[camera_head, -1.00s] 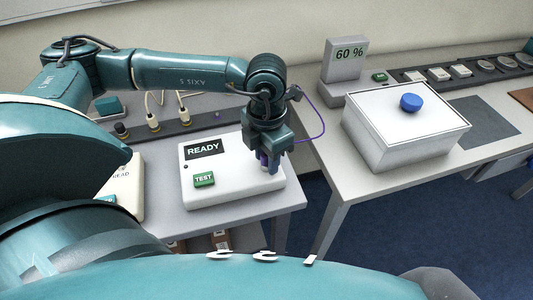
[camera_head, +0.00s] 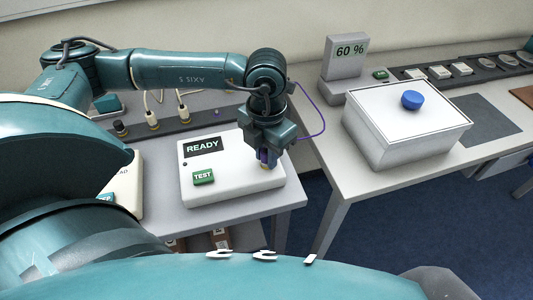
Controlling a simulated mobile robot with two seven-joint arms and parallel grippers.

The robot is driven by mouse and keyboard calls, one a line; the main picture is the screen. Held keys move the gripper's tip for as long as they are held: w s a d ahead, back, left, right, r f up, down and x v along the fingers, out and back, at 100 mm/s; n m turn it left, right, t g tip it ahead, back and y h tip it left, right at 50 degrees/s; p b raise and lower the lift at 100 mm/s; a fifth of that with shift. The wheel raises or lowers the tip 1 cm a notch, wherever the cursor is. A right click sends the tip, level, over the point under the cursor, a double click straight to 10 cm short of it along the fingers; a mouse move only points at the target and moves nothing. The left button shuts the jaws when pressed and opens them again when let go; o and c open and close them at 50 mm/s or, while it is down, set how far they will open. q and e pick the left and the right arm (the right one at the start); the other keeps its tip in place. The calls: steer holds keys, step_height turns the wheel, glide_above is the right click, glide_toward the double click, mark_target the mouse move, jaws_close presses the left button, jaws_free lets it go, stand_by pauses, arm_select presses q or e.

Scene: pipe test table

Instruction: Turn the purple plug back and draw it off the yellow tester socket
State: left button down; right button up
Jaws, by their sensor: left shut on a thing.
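The white tester box (camera_head: 225,190) stands on the left table, with a READY display and a green TEST button. My left gripper (camera_head: 266,157) points down over the right part of the box and is shut on the purple plug (camera_head: 264,156), which shows between the fingers. A purple cable runs from behind the gripper and loops out to the right. A small bit of the yellow socket (camera_head: 266,167) shows just under the plug. I cannot tell whether the plug and socket still touch. My right gripper is not in view.
A gap with blue floor parts the two tables. Pale cable plugs (camera_head: 153,120) stand in a dark rail behind the tester.

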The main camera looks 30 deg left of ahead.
arm_select(q)
steer(key=shift+n, duration=1.4)
steer(key=shift+f+n+b, duration=0.15)
steer(key=shift+n+b, duration=0.4)
steer(key=shift+n, duration=2.05)
